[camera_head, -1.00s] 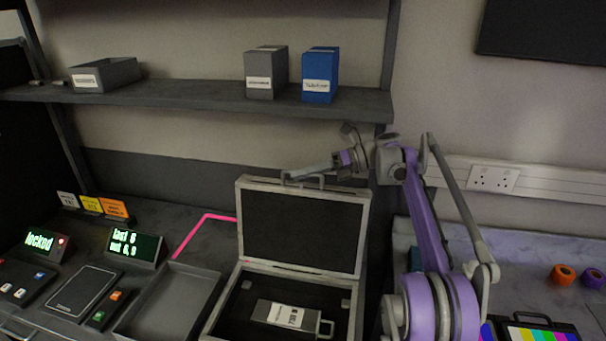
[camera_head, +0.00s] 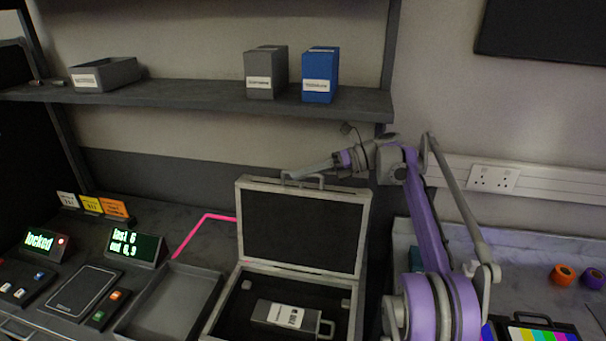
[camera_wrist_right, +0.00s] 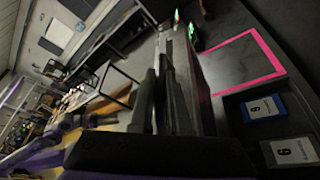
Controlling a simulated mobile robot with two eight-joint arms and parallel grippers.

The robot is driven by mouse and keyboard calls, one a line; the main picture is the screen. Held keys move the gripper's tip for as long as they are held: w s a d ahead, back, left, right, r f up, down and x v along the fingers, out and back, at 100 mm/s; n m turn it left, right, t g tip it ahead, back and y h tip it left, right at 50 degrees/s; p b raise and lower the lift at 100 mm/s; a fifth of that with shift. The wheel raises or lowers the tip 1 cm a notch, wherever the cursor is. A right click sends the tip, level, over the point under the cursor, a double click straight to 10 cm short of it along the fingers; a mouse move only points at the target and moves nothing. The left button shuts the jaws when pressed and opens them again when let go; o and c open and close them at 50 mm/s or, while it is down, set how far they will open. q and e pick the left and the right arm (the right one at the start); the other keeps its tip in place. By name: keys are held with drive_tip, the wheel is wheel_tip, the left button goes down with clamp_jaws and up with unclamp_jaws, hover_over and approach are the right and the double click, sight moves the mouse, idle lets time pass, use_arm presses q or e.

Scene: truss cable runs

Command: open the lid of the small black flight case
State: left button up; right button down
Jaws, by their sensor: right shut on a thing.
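The small black flight case (camera_head: 214,318) stands on the bench with pale metal edges. Its lid (camera_head: 302,232) stands up, open and leaning slightly back, showing a dark lining. The case holds a grey labelled box (camera_head: 284,314) with a loop handle at one end. My right gripper (camera_head: 290,176) is at the lid's top edge, shut on the lid by its handle (camera_head: 316,179); the exact contact is hard to see. In the right wrist view its dark fingers (camera_wrist_right: 165,92) lie close together. My left gripper is not in view.
An empty grey tray (camera_head: 172,300) sits left of the case, near a "locked" display (camera_head: 44,243) and a pink outline (camera_head: 190,238). A shelf (camera_head: 190,97) with a grey and a blue box (camera_head: 320,76) runs above. Orange and purple rolls (camera_head: 563,275) lie right.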

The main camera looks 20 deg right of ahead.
drive_tip(key=shift+n+h, duration=0.4)
drive_tip(key=shift+n, duration=0.4)
drive_tip(key=s+a, duration=0.1)
drive_tip(key=s, duration=0.1)
drive_tip(key=s+a+r+b, duration=0.1)
drive_tip(key=s+a, duration=0.1)
drive_tip(key=shift+s+a, duration=0.1)
drive_tip(key=shift+s, duration=0.05)
drive_tip(key=c, duration=0.9)
unclamp_jaws()
